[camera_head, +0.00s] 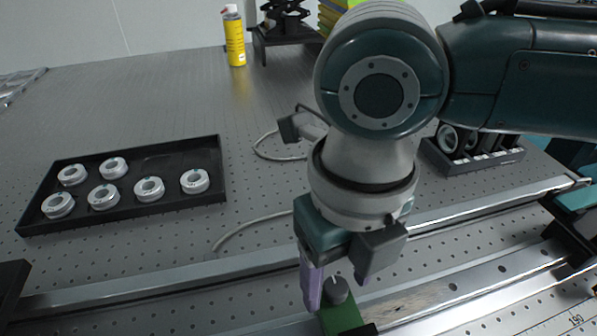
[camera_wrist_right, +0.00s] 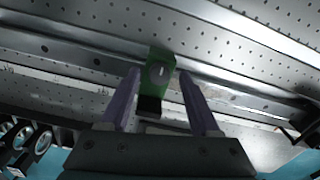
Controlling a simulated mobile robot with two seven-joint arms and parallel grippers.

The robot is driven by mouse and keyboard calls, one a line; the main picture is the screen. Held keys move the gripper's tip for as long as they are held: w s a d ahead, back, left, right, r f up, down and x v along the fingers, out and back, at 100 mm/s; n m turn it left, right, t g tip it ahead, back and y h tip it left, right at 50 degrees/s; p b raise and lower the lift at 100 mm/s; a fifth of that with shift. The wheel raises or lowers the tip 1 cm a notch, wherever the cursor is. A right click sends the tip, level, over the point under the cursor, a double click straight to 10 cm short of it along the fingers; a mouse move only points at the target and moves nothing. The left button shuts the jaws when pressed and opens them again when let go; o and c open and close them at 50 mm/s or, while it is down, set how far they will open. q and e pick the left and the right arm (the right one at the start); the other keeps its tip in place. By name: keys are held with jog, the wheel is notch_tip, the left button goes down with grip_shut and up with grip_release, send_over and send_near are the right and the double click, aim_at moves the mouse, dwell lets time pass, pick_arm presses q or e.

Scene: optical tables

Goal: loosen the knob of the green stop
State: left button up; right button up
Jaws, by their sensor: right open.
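The green stop (camera_head: 342,316) sits on the metal rail at the bottom of the head view. Its dark round knob (camera_head: 337,289) has a pale mark on top. In the right wrist view the green stop (camera_wrist_right: 150,88) and its knob (camera_wrist_right: 159,73) lie between and beyond the two purple fingers. My right gripper (camera_head: 335,275) is open and points down, with its fingers either side of the knob in the head view. I cannot tell whether the fingers touch the knob. My left gripper does not show.
A black tray (camera_head: 150,208) with several ringed mounts stands at left. Another black rack (camera_head: 478,160) stands at right. A yellow can (camera_head: 234,38) stands at the back. A long metal rail (camera_head: 180,279) crosses the perforated table. A grey cable lies behind my right gripper.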

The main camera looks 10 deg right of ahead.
jog(key=shift+f, duration=0.15)
jog(key=shift+c, duration=0.3)
grip_shut()
